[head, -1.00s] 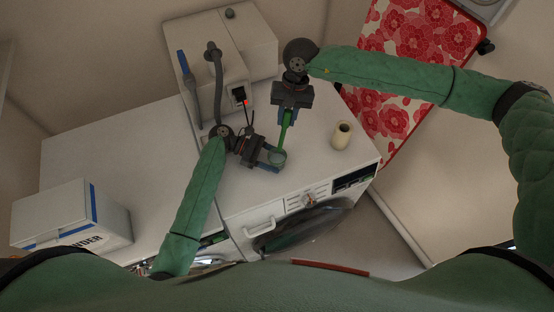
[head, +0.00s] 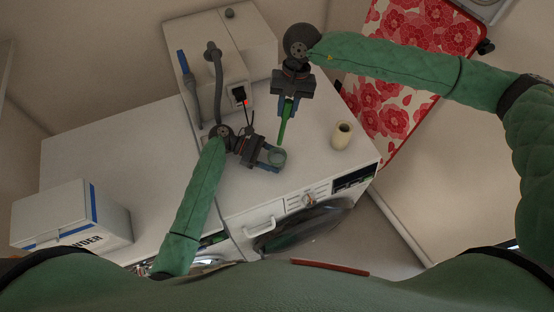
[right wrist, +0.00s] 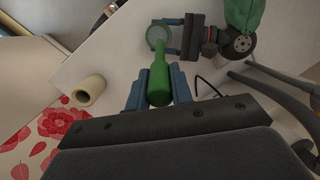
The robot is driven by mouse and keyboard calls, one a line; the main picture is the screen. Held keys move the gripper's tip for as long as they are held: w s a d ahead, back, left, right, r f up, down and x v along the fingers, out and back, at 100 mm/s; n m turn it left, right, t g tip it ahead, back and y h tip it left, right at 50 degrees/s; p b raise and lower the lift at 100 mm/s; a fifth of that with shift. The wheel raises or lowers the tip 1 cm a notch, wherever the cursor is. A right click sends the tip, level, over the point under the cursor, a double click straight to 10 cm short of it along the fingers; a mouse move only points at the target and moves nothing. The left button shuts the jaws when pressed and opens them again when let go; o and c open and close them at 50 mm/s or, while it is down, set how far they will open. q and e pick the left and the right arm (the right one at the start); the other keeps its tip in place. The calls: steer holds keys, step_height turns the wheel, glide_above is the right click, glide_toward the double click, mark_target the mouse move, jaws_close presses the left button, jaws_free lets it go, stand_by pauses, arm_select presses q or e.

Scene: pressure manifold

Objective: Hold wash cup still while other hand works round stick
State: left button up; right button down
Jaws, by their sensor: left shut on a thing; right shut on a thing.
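The wash cup (head: 278,156) is a small grey-green round cup above the white washing machine top. My left gripper (head: 273,158) is shut on its side. The cup also shows in the right wrist view (right wrist: 157,37), with my left gripper (right wrist: 172,38) beside it. The stick (head: 283,128) is a green rod. My right gripper (head: 288,110) is shut on its upper part above the cup. In the right wrist view the stick (right wrist: 159,77) lies between my right fingers (right wrist: 157,92), its far end near the cup. I cannot tell whether its tip is inside the cup.
A cream roll (head: 342,135) stands right of the cup. A white machine with a grey hose (head: 215,85) stands behind. A white powder box (head: 70,215) is at the left. A red floral board (head: 400,100) is at the back right.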

arm_select(q)
steer(key=o, duration=0.8)
steer(key=shift+o, duration=0.2)
steer(key=v, duration=1.2)
